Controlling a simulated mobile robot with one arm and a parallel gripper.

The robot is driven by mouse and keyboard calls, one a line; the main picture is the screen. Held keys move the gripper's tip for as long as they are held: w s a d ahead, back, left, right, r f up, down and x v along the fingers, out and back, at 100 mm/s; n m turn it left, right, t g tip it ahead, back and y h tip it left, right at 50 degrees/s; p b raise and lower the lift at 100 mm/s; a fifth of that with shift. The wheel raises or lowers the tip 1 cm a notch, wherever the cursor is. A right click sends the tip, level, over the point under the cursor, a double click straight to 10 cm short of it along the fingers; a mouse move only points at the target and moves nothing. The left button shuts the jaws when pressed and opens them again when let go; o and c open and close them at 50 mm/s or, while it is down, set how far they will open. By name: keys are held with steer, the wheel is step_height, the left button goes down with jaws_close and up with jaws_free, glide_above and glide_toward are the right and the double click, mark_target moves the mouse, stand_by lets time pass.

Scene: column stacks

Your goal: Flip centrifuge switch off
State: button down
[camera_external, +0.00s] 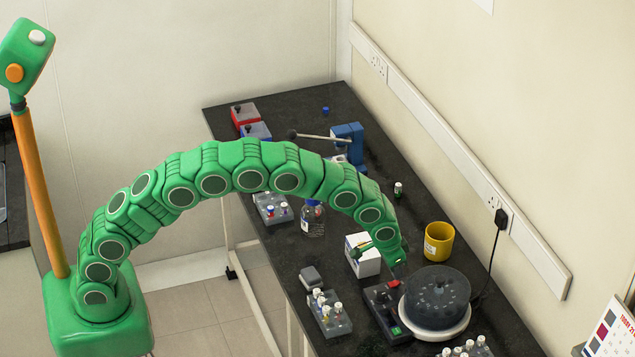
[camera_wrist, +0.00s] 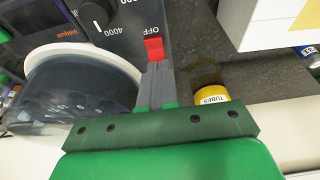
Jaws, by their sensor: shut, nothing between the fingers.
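The centrifuge has a dark see-through drum (camera_external: 437,292) on a white base (camera_external: 435,332), with a dark control box (camera_external: 385,312) at its left. In the wrist view, the drum (camera_wrist: 70,100) fills the left, and the dark panel (camera_wrist: 70,28) shows a knob (camera_wrist: 93,14) and printing that includes "4000" and "OFF". A small red part (camera_wrist: 154,48), apparently the switch, shows near "OFF", right at my fingertips. My gripper (camera_wrist: 155,66) is shut with its grey fingers together; contact with the red part cannot be told. In the external view, my gripper (camera_external: 398,270) is just above the control box.
A yellow pot (camera_external: 438,243) stands behind the centrifuge, and a white box (camera_external: 362,257) stands close left of my gripper. Tube racks (camera_external: 329,312) (camera_external: 468,348) flank the centrifuge. A black cable (camera_external: 495,255) runs from a wall socket. The far bench has a blue device (camera_external: 349,143).

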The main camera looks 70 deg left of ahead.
mark_target(392, 282)
steer(key=v, duration=0.3)
steer(key=shift+r, duration=0.3)
steer(key=s+r, duration=0.6)
steer(key=r, duration=0.1)
steer(key=shift+r, duration=0.2)
